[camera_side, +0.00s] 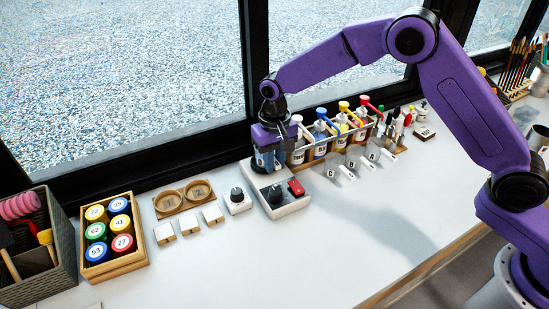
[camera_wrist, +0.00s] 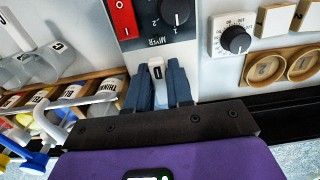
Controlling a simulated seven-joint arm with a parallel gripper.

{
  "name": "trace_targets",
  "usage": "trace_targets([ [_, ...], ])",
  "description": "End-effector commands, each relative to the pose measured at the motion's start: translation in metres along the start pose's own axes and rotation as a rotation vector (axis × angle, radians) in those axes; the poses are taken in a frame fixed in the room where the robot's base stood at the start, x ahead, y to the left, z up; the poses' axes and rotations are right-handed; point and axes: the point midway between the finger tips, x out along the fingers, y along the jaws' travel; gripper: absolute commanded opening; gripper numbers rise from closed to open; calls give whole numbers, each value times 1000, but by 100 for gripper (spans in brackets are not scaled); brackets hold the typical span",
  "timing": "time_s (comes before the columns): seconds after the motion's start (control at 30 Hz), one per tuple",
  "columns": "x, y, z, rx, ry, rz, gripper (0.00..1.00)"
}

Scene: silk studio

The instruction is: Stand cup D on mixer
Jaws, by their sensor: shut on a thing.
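My gripper (camera_side: 267,165) is lowered over the back part of the mixer (camera_side: 281,206), a pale box with a dark knob and a red switch. In the wrist view my gripper (camera_wrist: 160,88) has its blue fingers shut on cup D, whose pale labelled handle (camera_wrist: 157,72) shows between them. Most of the cup is hidden by the fingers. The mixer's dark labelled panel (camera_wrist: 146,28) lies just beyond the fingers. I cannot tell whether the cup's base touches the mixer.
Clear cups with labelled handles (camera_side: 349,163) stand right of the mixer, before a wooden rack of bottles (camera_side: 322,152). A small dial box (camera_side: 237,205), white blocks (camera_side: 190,222) and a wooden two-ring holder (camera_side: 169,210) are to the left. The front counter is clear.

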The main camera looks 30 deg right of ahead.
Motion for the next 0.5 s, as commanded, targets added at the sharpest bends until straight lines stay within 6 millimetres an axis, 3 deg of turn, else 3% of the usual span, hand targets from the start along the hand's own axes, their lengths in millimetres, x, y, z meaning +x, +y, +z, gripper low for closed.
trace_targets([
  [0.03, 1, 0, 0, 0, 0, 0, 0],
  [0.07, 1, 0, 0, 0, 0, 0, 24],
  [0.1, 1, 0, 0, 0, 0, 0, 37],
  [0.17, 1, 0, 0, 0, 0, 0, 51],
  [0.5, -2, 0, 0, 0, 1, -1, 51],
])
